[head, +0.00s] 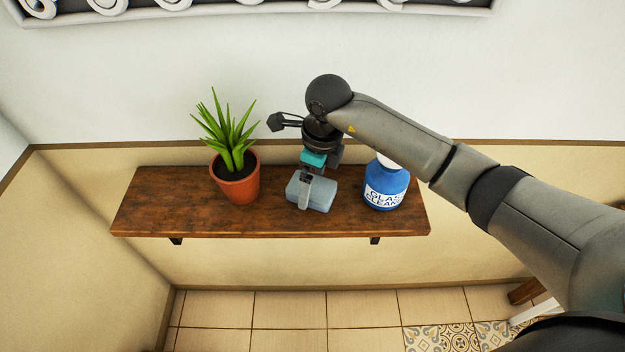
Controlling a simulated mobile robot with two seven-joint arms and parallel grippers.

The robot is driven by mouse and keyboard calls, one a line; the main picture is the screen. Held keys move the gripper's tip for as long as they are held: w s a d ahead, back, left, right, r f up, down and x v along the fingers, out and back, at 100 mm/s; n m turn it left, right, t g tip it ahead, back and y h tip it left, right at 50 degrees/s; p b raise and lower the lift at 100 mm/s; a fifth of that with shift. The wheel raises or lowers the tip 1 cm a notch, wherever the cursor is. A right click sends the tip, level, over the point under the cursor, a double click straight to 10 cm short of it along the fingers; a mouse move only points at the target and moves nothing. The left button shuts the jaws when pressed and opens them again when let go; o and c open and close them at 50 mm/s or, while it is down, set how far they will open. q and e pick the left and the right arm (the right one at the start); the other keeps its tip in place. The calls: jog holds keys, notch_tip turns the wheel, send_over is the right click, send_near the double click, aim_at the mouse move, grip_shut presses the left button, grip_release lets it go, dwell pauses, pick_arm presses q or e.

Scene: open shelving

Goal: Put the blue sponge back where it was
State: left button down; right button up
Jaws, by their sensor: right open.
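The light blue sponge (321,196) rests on the brown wooden shelf (150,205), between the potted plant and the blue bottle. My right gripper (304,203) points down at the sponge from above, with one finger showing across its front left side. The jaws are open around or against the sponge, and the other finger is hidden. My left gripper is not in view.
A potted green plant (238,187) stands to the left of the sponge. A blue glass cleaner bottle (386,187) stands close to the right, partly behind my forearm. The shelf is bare at its left end and right end. A wall is behind it.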

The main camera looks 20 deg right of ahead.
aim_at(319, 188)
notch_tip(319, 188, up, 12)
jog(key=d, duration=0.1)
jog(key=shift+s, duration=0.45)
